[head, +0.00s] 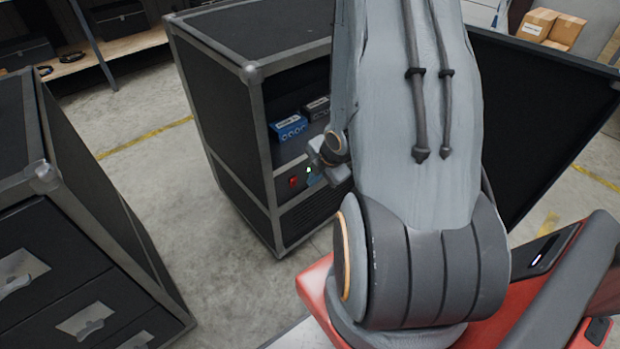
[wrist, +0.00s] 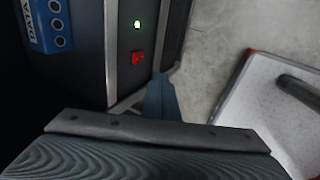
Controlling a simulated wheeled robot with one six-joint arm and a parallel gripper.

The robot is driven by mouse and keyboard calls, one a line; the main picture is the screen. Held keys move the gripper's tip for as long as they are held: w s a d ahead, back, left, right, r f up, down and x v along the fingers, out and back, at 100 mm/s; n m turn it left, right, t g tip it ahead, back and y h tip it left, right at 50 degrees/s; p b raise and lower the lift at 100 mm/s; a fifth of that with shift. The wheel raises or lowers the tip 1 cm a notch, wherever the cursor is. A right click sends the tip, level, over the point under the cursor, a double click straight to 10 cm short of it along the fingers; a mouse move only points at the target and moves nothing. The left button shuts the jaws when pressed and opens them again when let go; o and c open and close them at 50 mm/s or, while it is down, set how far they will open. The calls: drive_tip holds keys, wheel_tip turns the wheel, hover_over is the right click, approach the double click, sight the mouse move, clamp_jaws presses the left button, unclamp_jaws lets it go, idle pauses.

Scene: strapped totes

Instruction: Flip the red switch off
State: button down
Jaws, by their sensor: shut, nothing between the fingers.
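The red switch (head: 293,181) is on the lower front panel of a dark case with grey metal edges (head: 256,130). A lit green light (head: 309,170) is beside it. In the wrist view the red switch (wrist: 137,57) shows just above my fingertips, with the green light (wrist: 137,24) above it. My gripper (wrist: 160,82) is shut and empty, its tips close to the switch and slightly to its right. I cannot tell whether they touch it. In the head view my gripper is partly hidden by my arm.
A blue box (head: 289,127) marked DATA sits in the case above the switch. The case's open door (head: 545,120) stands at the right. A dark drawer cabinet (head: 75,240) stands at the left. Bare floor (head: 165,165) lies between them.

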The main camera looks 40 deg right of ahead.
sight(294, 182)
drive_tip(key=shift+w+a+f, duration=0.15)
drive_tip(key=shift+w+f, duration=1.55)
drive_tip(key=shift+w, duration=0.15)
drive_tip(key=shift+w+a+f, duration=0.15)
drive_tip(key=shift+w+f, duration=1.55)
drive_tip(key=shift+w, duration=0.1)
